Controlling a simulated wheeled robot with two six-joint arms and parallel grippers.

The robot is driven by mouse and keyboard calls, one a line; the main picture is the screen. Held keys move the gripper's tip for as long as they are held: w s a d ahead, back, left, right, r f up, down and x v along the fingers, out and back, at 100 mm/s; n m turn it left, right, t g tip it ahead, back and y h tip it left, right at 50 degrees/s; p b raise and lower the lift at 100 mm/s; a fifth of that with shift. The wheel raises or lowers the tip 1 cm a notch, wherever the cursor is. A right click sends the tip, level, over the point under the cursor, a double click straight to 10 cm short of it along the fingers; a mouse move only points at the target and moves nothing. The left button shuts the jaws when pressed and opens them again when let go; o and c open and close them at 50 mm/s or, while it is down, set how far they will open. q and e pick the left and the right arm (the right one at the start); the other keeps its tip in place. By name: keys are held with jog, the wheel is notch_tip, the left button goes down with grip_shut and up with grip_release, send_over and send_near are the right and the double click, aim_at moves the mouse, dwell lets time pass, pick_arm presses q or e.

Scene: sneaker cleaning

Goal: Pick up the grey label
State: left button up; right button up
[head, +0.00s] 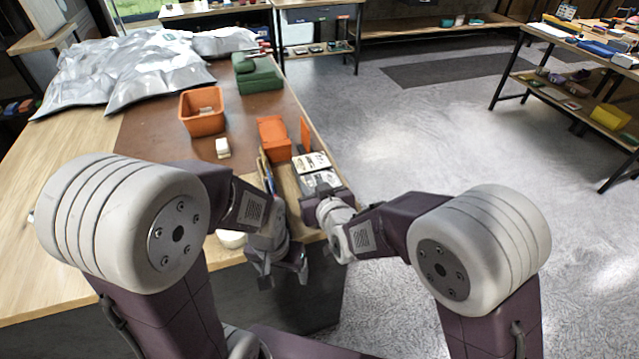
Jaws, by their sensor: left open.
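I cannot make out a grey label for certain. Small light and dark cards (313,161) lie at the table's right edge, and a greyish flat piece (320,181) lies just in front of them. My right gripper (322,200) is just in front of that greyish piece; its fingertips are partly hidden and I cannot see whether they touch anything. My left gripper (283,275) is open, lower in the picture at the table's front right corner, and holds nothing that I can see.
An orange bin (202,122), a small white block (222,148), orange boxes (274,138) and a green case (257,78) stand on the brown mat (165,150). Crumpled silvery sheeting (130,70) covers the table's back left. Pen-like tools (266,175) lie near the grippers. The wooden front left is clear.

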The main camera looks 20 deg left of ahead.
aim_at(304, 180)
jog(key=x, duration=0.6)
jog(key=shift+a+f, duration=0.25)
jog(key=shift+a, duration=0.05)
jog(key=shift+s+d+r, duration=0.1)
grip_shut()
